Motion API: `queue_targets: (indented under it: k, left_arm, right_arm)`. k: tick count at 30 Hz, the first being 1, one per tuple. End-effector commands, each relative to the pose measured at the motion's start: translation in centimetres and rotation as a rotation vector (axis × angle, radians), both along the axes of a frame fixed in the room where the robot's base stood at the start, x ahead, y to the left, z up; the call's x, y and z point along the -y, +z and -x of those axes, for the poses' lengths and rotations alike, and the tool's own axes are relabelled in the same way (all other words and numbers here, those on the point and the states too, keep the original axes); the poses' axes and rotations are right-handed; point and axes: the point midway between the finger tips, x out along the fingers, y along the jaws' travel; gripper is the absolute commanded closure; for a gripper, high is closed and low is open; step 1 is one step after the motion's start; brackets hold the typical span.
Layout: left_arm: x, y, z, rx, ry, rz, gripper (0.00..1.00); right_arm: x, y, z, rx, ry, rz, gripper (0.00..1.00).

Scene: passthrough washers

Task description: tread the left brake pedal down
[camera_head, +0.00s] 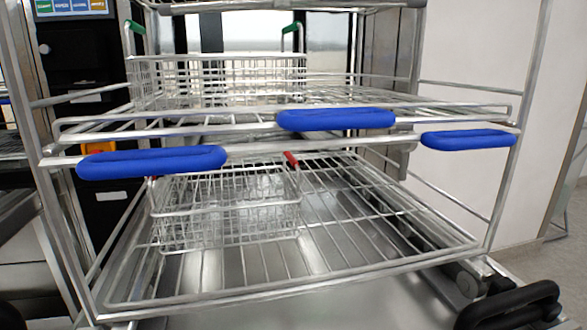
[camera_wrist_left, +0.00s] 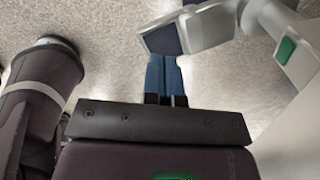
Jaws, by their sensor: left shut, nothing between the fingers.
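In the left wrist view my left gripper (camera_wrist_left: 167,62) reaches up from the bottom with its two blue fingers shut side by side and empty. Just beyond the fingertips is a grey, flat paddle with a dark end (camera_wrist_left: 163,38), which looks like the left brake pedal. It joins a pale grey metal body (camera_wrist_left: 210,22) on the right. The fingertips meet the paddle's lower edge in the picture; I cannot tell whether they touch it. The pedal cannot be made out in the head view. Neither gripper shows in the head view.
A wire-rack trolley (camera_head: 290,290) with blue handles (camera_head: 335,119) fills the head view. It carries a basket with green handles (camera_head: 220,80) above and one with red handles (camera_head: 228,210) below. In the wrist view a green square (camera_wrist_left: 286,50) marks a grey part; speckled floor (camera_wrist_left: 110,30) lies beyond.

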Motion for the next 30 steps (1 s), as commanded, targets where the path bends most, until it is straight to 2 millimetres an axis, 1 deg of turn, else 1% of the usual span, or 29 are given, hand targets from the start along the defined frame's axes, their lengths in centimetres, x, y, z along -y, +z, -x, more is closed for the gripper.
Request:
queue_targets:
  k: [8,30]
  left_arm:
    - [0.0,-0.1,0.0,-0.001,0.0,0.0,1.0]
    - [0.0,-1.9,0.1,-0.001,0.0,0.001,1.0]
  right_arm:
    - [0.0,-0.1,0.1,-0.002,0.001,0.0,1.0]
    - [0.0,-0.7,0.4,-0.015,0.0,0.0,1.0]
